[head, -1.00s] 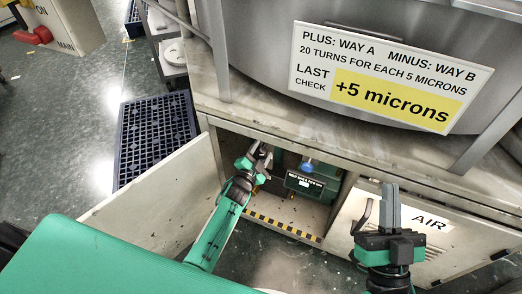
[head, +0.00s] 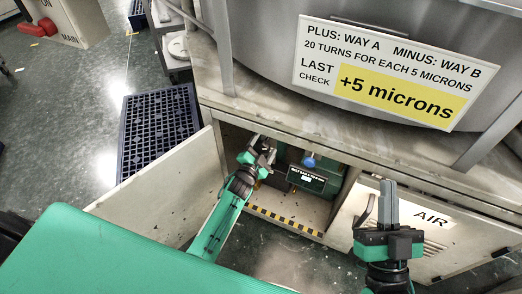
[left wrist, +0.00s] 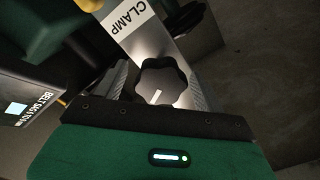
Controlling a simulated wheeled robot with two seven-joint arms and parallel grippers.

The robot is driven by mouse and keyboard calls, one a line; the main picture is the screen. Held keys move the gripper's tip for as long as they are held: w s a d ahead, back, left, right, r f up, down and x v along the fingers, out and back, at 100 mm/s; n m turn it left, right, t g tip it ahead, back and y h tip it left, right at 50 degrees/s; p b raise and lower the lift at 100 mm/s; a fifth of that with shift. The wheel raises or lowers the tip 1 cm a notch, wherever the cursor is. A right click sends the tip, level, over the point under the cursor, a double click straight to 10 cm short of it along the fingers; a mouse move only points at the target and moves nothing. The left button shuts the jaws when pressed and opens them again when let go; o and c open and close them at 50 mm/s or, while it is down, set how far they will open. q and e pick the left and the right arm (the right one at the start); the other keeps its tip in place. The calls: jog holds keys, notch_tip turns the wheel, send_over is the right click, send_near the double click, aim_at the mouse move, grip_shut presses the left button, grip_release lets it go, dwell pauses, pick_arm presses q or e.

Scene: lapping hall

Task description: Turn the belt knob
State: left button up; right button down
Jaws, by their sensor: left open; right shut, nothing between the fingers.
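A black lobed knob (left wrist: 162,82) with a white mark shows in the left wrist view, beside a plate lettered CLAMP (left wrist: 128,20). My left gripper (head: 264,150) is open inside the cabinet, its fingers on either side of this knob; I cannot tell whether they touch it. A dark box with a belt sag display (head: 306,179) stands to its right, and its display also shows in the left wrist view (left wrist: 22,107). A blue knob (head: 310,161) sits above that box. My right gripper (head: 388,205) is shut and empty, in front of the AIR door.
The left cabinet door (head: 155,200) stands open, and the door marked AIR (head: 432,219) is at right. A striped sill (head: 285,221) edges the opening. A steel drum with a sign (head: 395,70) is above. A blue crate (head: 155,133) stands on the floor at left.

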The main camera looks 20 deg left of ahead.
pick_arm(q)
jog(key=shift+s, duration=0.3)
jog(key=s+a+p, duration=0.1)
jog(key=s+p, duration=0.1)
jog(key=s, duration=1.1)
jog(key=shift+a+p, duration=0.3)
jog(key=shift+p, duration=0.1)
pick_arm(e)
jog(key=s+a+f+g, duration=0.2)
jog(key=f+g, duration=0.6)
jog(key=f, duration=0.4)
jog(key=shift+a+f+h, duration=0.25)
jog(key=shift+a+h, duration=0.05)
jog(key=shift+a, duration=0.5)
pick_arm(q)
jog(key=shift+s, duration=0.1)
